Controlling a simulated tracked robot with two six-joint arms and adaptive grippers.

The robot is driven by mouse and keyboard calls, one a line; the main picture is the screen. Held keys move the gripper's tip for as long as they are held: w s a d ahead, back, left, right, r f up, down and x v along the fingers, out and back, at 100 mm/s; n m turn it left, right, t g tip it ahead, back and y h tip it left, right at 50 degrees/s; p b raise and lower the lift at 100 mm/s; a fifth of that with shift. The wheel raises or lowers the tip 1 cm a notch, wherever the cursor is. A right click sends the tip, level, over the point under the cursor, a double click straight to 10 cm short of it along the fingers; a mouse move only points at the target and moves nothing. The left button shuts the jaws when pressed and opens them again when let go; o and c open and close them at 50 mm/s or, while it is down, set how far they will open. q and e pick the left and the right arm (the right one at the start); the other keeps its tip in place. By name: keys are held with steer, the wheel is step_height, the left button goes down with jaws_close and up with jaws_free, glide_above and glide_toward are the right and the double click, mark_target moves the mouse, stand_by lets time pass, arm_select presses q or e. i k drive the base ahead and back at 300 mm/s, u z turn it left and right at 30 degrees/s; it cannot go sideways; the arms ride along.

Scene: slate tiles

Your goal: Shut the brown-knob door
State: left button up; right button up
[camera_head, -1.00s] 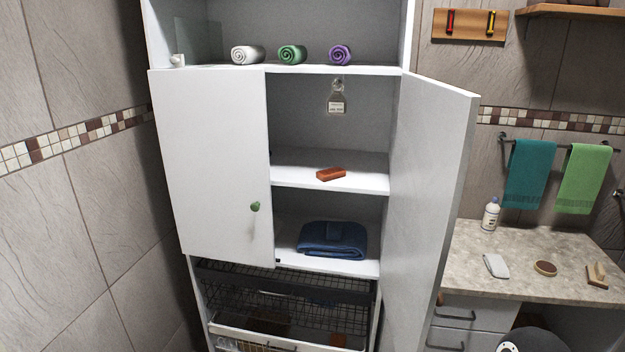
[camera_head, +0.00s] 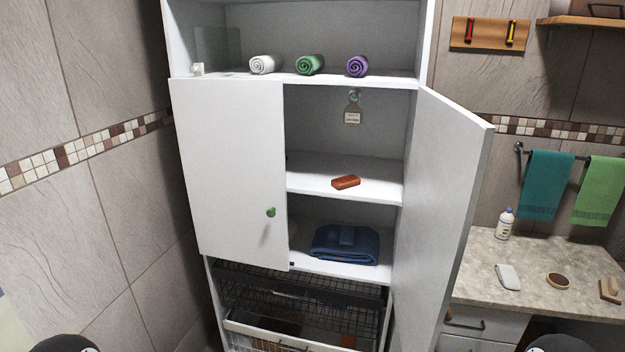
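The white cabinet's right door (camera_head: 438,225) stands wide open, swung out toward me on the right side. Its knob does not show, so I cannot see its colour. The left door (camera_head: 228,170) has a green knob (camera_head: 271,212) and looks shut or nearly so. Neither of my grippers is in view; only dark rounded parts, apparently of my arms, show at the bottom edge on the left and right.
Inside the open half are a reddish-brown bar (camera_head: 346,182), a hanging tag (camera_head: 353,117) and a folded blue towel (camera_head: 345,245). Wire baskets (camera_head: 300,291) sit below. A stone-look counter (camera_head: 540,262) with small items is right of the open door.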

mark_target(451, 146)
steer(key=k, duration=1.2)
steer(key=z, duration=0.7)
steer(key=i, duration=1.85)
steer(key=u, duration=0.75)
